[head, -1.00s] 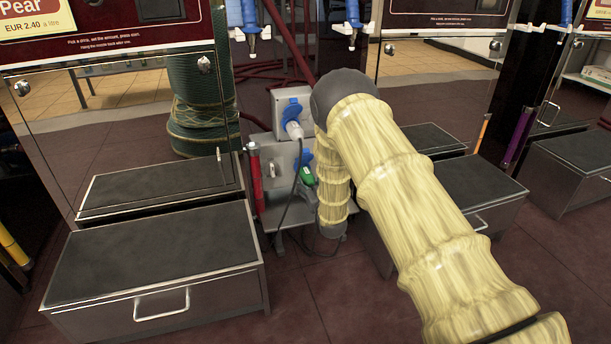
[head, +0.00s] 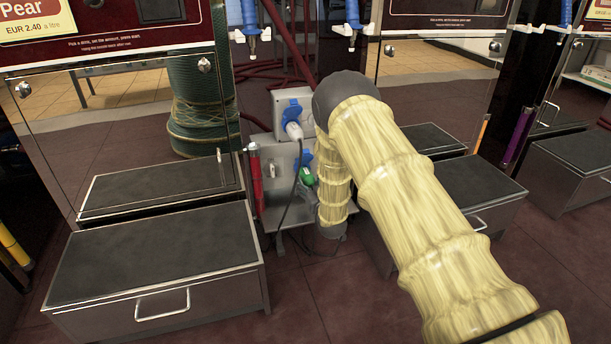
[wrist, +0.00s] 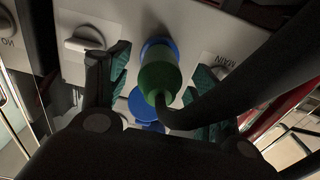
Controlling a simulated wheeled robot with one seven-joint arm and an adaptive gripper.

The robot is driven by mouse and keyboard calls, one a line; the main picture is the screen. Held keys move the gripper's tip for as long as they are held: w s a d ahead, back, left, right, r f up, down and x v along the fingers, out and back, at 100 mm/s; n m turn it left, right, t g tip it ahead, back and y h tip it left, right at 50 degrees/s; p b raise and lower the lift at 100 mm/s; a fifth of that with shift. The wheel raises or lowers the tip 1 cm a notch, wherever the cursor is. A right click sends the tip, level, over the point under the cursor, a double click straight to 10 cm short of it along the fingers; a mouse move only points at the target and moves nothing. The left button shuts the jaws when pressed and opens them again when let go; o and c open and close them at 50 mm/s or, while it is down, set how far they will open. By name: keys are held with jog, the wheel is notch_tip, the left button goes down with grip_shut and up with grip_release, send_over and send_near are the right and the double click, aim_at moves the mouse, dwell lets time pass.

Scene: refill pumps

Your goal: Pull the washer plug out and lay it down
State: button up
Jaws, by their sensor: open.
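A green plug (wrist: 158,82) sits in a blue socket (wrist: 158,45) on a grey panel in the wrist view, its thick black cable curving off to the right. My gripper (wrist: 154,82) is open, with one dark-green finger pad on each side of the plug. Gaps show between the pads and the plug. In the head view the green plug (head: 307,177) is on the lower part of the grey socket box (head: 277,152), left of my arm. My arm hides my gripper there. I cannot read a washer label on the plug.
A pale plug (head: 294,130) with a cable is in the upper blue socket. A red cylinder (head: 255,173) stands left of the box. A dark-topped step (head: 155,255) is at front left. A grey knob (wrist: 85,40) and a MAIN label are near my fingers.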

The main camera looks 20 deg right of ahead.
dwell(0.3)
grip_shut()
jog(key=shift+s+d+p, duration=0.1)
jog(key=shift+s+p, duration=1.75)
jog(key=shift+s, duration=0.9)
jog(key=shift+s, duration=0.25)
